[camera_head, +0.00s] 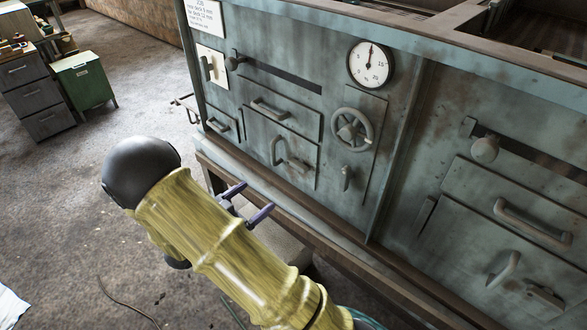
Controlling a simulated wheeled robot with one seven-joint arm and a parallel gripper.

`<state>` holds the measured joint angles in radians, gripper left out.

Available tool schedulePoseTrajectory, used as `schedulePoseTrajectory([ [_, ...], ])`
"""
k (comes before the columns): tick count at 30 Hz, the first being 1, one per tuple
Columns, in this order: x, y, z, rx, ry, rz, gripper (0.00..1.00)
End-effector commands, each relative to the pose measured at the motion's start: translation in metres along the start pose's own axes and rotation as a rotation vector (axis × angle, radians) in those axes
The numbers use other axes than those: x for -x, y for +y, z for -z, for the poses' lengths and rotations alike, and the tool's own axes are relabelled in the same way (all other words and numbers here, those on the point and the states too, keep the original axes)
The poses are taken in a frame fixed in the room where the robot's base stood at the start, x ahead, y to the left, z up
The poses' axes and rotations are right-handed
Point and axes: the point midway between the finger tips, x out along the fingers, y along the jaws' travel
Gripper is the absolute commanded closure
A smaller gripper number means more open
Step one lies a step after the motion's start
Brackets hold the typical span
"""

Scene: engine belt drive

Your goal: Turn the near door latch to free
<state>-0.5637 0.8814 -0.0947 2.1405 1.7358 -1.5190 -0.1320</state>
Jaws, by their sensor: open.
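A grey-green metal machine front (230,110) carries several latches and handles. A curved latch handle (278,152) is on the left lower door (300,165), beside a bar pull. A similar latch handle (505,270) is on the right lower door (455,255), closer to the camera. A small lever (346,177) hangs below the handwheel. I cannot tell which one the task calls the near door latch. My gripper (247,203) is open and empty, with two dark purple fingers, below and left of the left door's latch. It appears apart from the machine.
A handwheel (352,130) and a round dial (371,64) sit mid-panel. Knobs (484,149) and bar handles (530,224) stick out. A ledge (330,255) runs along the machine's foot. A green cabinet (84,81) stands at upper left. The floor at left is mostly clear.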

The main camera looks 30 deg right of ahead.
Motion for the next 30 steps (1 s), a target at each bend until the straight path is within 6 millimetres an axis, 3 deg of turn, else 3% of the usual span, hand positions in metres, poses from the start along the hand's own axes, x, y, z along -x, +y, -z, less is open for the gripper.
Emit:
schedulePoseTrajectory([
  [21,-0.125,0.001,-0.002,-0.002,0.000,-0.002,0.15],
  [30,-0.157,0.000,-0.001,0.000,0.000,0.002,0.15],
])
